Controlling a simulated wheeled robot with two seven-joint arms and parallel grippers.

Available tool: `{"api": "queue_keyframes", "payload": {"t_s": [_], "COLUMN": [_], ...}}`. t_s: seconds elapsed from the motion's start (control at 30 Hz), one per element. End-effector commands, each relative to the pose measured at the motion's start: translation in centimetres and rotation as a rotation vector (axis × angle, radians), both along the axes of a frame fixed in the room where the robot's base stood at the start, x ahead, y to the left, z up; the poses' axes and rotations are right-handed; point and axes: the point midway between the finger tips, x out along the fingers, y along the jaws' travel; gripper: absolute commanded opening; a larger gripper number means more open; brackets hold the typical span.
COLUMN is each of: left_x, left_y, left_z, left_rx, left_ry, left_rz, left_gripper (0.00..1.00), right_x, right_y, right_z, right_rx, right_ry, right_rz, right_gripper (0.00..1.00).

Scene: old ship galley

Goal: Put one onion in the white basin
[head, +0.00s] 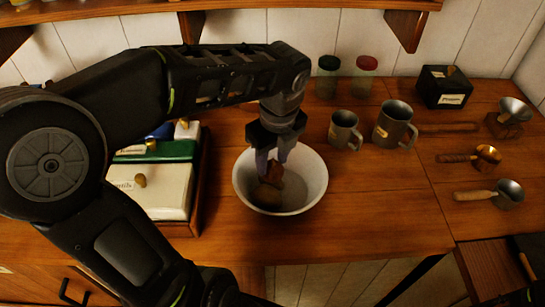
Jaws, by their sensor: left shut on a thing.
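The white basin (315,192) stands on the wooden counter near the middle of the head view. My left gripper (273,165) points down into the basin from above, shut on a brown onion (276,173) held inside the rim. Another brown, rounded shape (266,196) shows just below it at the bottom of the basin; I cannot tell whether it is a second onion. The fingers partly hide the held onion. My right gripper is not in view.
Two grey mugs (394,126) and two lidded jars (328,77) stand behind and right of the basin. A black box (446,87) and several ladles (484,157) lie farther right. A wooden tray of labelled boxes (160,184) is on the left.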

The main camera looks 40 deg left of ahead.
Motion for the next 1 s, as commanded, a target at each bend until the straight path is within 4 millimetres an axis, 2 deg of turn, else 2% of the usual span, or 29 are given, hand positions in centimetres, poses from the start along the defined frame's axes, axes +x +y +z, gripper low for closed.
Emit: {"api": "queue_keyframes", "payload": {"t_s": [0.07, 0.1, 0.4, 0.77, 1.0], "left_x": [0.0, 0.0, 0.0, 0.0, 0.0], "left_y": [0.0, 0.0, 0.0, -0.1, -0.5], "left_z": [0.1, 0.1, 0.0, 0.5, 3.7], "left_rx": [0.000, 0.000, 0.000, 0.001, 0.001], "left_ry": [0.000, 0.000, 0.000, -0.001, -0.006], "left_rz": [0.000, 0.000, 0.000, 0.000, -0.002], "left_gripper": [0.00, 0.41, 0.66, 0.66, 0.66], "right_x": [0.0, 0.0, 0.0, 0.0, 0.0], "right_y": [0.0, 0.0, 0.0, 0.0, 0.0], "right_z": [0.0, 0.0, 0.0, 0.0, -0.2], "right_rx": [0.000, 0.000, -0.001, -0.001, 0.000], "right_ry": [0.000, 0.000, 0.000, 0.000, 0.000], "right_rz": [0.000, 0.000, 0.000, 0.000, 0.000], "right_gripper": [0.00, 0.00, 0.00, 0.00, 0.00]}}
